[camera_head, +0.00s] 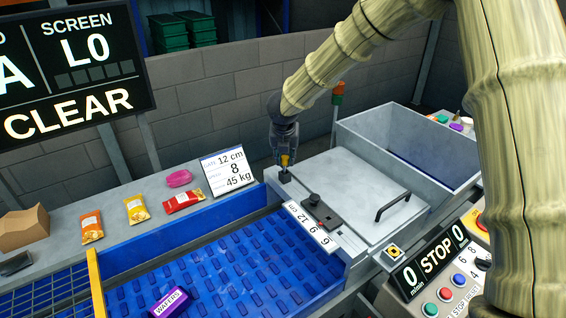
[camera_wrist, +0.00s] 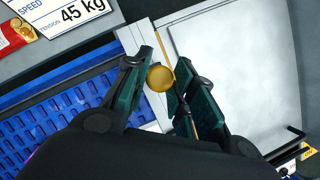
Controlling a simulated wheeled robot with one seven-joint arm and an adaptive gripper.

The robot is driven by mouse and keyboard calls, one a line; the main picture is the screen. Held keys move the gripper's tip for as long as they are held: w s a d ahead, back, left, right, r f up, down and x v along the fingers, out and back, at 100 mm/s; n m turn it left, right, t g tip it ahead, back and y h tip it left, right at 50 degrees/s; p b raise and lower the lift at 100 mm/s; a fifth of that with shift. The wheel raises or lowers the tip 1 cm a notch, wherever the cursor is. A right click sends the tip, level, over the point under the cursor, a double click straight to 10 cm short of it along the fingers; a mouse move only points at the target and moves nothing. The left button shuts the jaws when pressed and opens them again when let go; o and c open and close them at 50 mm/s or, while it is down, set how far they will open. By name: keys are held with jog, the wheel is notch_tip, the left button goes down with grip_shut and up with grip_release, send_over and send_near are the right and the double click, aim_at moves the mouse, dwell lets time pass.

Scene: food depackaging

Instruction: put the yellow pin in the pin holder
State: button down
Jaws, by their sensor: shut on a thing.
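The grey lid (camera_head: 350,181) with a black handle (camera_head: 393,205) lies right of the pin. A dark latch plate (camera_head: 322,213) and a white scale (camera_head: 309,228) are in front. A white sign (camera_head: 227,171) stands to the left, beyond the blue belt (camera_head: 220,278).

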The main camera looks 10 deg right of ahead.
aim_at(285, 167)
jog(key=shift+s+f+b, duration=0.2)
jog(key=shift+f+b, duration=0.45)
jog(key=shift+f, duration=0.55)
jog(key=c, duration=1.2)
grip_release()
jog(key=shift+a, duration=0.1)
jog(key=shift+r, duration=0.1)
